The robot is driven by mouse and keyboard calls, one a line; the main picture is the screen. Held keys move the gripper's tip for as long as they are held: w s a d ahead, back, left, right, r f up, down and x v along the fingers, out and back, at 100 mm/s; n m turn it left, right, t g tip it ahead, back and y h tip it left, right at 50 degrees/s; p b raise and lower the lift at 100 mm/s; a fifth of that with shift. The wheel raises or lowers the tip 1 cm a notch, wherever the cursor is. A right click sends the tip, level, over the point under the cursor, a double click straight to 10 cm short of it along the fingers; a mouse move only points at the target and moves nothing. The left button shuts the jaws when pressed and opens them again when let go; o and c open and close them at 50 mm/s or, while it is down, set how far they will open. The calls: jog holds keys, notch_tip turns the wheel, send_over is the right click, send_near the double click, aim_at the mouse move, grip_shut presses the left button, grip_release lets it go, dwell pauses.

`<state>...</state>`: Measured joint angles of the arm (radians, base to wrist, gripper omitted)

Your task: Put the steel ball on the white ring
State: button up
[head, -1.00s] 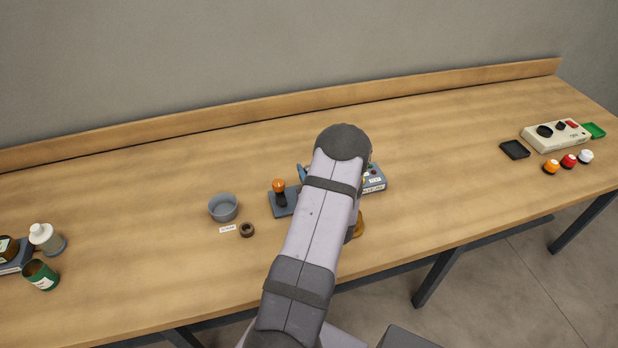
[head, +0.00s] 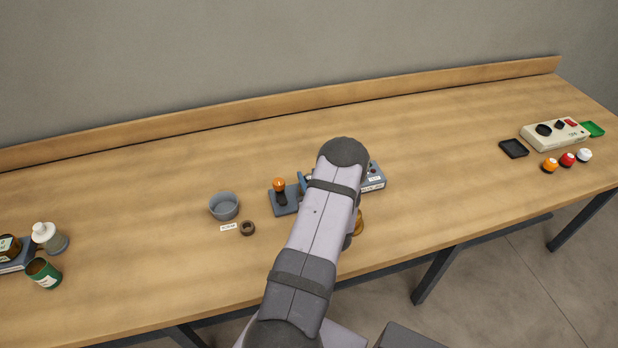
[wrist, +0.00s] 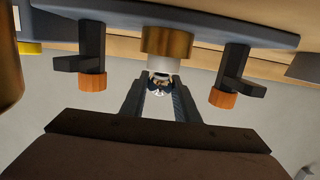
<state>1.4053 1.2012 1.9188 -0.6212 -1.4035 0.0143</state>
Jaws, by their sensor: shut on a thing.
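In the wrist view my gripper (wrist: 158,88) is shut on the steel ball (wrist: 159,82), a small shiny thing between the fingertips. A brass-coloured cylinder (wrist: 167,43) on a blue-grey plate (wrist: 215,25) is just beyond the fingertips; I cannot tell whether the ball touches it. In the head view my arm covers the gripper, the ball and much of the blue-grey device (head: 374,184).
Dark posts with orange ends (wrist: 92,82) and (wrist: 223,98) flank the gripper. On the bench, an orange-knobbed piece (head: 279,186), a grey bowl (head: 224,207) and a brown ring (head: 247,228) stand left of my arm. A cream box (head: 556,135) is far right.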

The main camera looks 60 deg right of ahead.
jog(key=shift+f+b, duration=0.35)
jog(key=o, duration=1.2)
jog(key=shift+r, duration=0.1)
jog(key=shift+r+p, duration=0.45)
jog(key=shift+p, duration=0.1)
jog(key=b+v, duration=0.1)
jog(key=v, duration=0.2)
jog(key=b+v, duration=0.2)
jog(key=v, duration=0.1)
jog(key=b+v, duration=0.1)
jog(key=v, duration=0.3)
jog(key=shift+s+f+b, duration=0.15)
jog(key=shift+f+b, duration=0.2)
jog(key=shift+b, duration=0.05)
jog(key=shift+v, duration=0.95)
jog(key=shift+r, duration=0.1)
